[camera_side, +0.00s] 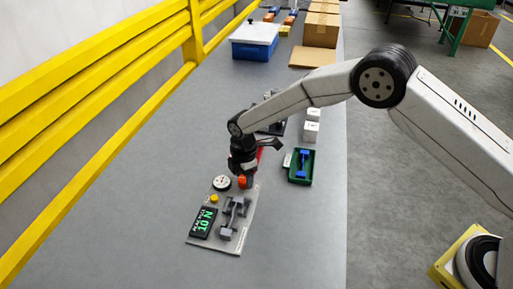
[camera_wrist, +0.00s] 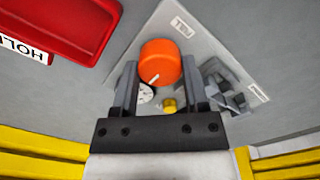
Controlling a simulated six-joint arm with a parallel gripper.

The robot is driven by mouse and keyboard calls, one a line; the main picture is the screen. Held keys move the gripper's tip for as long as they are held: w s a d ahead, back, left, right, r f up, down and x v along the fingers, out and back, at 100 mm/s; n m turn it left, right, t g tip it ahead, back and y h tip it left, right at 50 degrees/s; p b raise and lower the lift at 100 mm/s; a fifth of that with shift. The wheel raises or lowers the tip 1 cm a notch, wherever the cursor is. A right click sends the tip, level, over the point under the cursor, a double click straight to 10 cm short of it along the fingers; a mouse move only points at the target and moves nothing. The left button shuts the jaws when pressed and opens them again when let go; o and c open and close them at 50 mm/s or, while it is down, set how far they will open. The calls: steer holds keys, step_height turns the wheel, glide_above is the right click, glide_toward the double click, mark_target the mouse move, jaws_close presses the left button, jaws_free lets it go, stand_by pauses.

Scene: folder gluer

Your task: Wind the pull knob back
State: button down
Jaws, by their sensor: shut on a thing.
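The orange pull knob (camera_wrist: 160,62) has a white pointer line and sits on a grey plate (camera_wrist: 148,45). In the side view the knob (camera_side: 242,182) shows just under my gripper (camera_side: 243,174). My gripper (camera_wrist: 159,70) has one finger on each side of the knob and is shut on it. A white dial gauge (camera_wrist: 145,93) and a yellow button (camera_wrist: 169,105) are beside the knob; the gauge is partly hidden by the left finger. A grey clamp fixture (camera_side: 235,212) and a display reading 10 N (camera_side: 204,222) are on the same plate.
A red tray (camera_wrist: 70,22) with a white label lies close by. A green tray with a blue part (camera_side: 302,166) and white boxes (camera_side: 312,122) stand to the right. A yellow rail (camera_side: 95,75) runs along the left. The table's left side is clear.

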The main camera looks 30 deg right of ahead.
steer(key=shift+c, duration=0.5)
jaws_free()
steer(key=shift+r, duration=0.1)
steer(key=shift+r, duration=3.85)
